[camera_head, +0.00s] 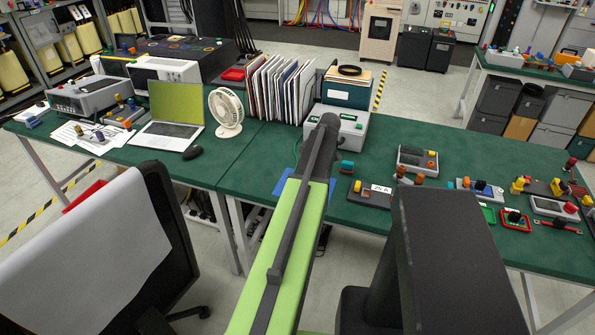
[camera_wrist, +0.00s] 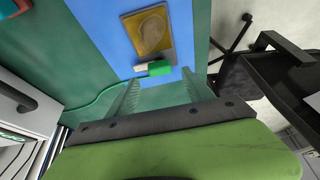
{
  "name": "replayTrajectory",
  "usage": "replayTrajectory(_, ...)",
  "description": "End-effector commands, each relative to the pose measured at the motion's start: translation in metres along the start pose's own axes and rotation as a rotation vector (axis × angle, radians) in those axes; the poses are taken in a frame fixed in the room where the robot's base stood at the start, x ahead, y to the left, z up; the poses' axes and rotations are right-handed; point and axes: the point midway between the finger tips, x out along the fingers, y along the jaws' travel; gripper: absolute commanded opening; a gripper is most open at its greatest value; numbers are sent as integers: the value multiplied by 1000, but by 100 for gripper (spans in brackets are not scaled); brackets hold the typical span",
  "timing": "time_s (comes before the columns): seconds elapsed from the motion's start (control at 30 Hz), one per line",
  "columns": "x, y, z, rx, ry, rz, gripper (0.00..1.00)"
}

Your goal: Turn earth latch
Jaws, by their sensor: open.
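In the wrist view a small green block (camera_wrist: 159,68) with a pale end lies on a blue mat (camera_wrist: 180,40), with a green cable running from it to the left. It may be the earth latch, but I cannot tell for sure. A brown-yellow plate (camera_wrist: 148,35) with a rounded shape on it lies just beyond the block. My gripper (camera_wrist: 163,92) is open, its two pale fingers apart on either side below the block, with nothing visible between them. In the head view my own arm covers the gripper and most of the blue mat (camera_head: 284,187).
A grey box (camera_head: 345,128), upright folders (camera_head: 280,88), a fan (camera_head: 227,112) and a laptop (camera_head: 170,130) stand on the green table (camera_head: 250,165). Several small devices, such as a switch box (camera_head: 418,160), lie at right. A black chair (camera_head: 165,220) stands in front at left.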

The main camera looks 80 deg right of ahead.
Motion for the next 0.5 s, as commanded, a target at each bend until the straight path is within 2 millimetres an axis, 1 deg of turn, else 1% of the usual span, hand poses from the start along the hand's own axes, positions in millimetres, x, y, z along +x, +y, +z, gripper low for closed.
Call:
replayTrajectory(0.03,-24,0,-5,1,0,0,60)
replayTrajectory(0.1,-42,0,-5,2,0,0,60)
replayTrajectory(0.4,-115,0,-5,2,1,-1,60)
replayTrajectory(0.5,-130,0,-4,0,1,-1,60)
